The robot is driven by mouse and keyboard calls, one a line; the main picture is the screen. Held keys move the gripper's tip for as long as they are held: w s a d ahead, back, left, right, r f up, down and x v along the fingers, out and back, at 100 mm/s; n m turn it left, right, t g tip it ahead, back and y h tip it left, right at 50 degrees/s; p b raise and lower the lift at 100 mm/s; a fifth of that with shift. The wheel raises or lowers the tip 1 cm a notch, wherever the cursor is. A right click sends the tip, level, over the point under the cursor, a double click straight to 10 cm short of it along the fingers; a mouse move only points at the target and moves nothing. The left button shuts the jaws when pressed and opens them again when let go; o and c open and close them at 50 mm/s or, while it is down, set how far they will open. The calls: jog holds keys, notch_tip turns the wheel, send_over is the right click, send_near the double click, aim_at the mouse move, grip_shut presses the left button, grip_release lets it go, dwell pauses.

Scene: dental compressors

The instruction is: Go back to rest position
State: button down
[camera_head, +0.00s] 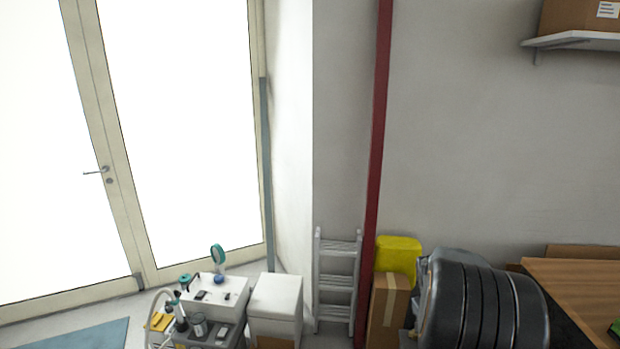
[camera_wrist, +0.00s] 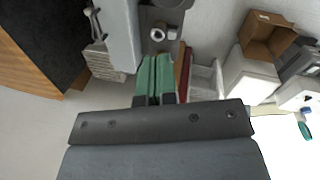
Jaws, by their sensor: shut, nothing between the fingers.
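My gripper (camera_wrist: 154,78) shows in the wrist view, its two green fingers side by side and closed together with nothing held between them. A dark grey bar of my wrist lies across the picture below them. The gripper does not show in the head view. Beyond the fingertips, the wrist view shows a grey part with a round white-rimmed fitting (camera_wrist: 157,34); I cannot tell what it belongs to.
In the head view, a ribbed black tank (camera_head: 485,305) stands beside a wooden tabletop (camera_head: 585,285). A red pole (camera_head: 376,150), ladder (camera_head: 337,280), yellow container (camera_head: 398,255) and cardboard box (camera_head: 388,310) stand left of it. A cluttered trolley (camera_head: 215,290) stands before glazed doors (camera_head: 180,120).

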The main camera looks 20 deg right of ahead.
jog(key=s+a+r+n+t, duration=0.1)
jog(key=a+r, duration=0.2)
jog(key=a, duration=0.7)
jog(key=a+r+t+y, duration=0.1)
jog(key=a+r, duration=0.3)
jog(key=a, duration=0.6)
jog(key=s+a+r+n+t+y, duration=0.1)
jog(key=a+r+t, duration=0.2)
jog(key=a, duration=0.6)
jog(key=shift+s+a+r+n, duration=0.25)
jog(key=shift+s+a+n, duration=0.05)
jog(key=shift+s+a, duration=0.1)
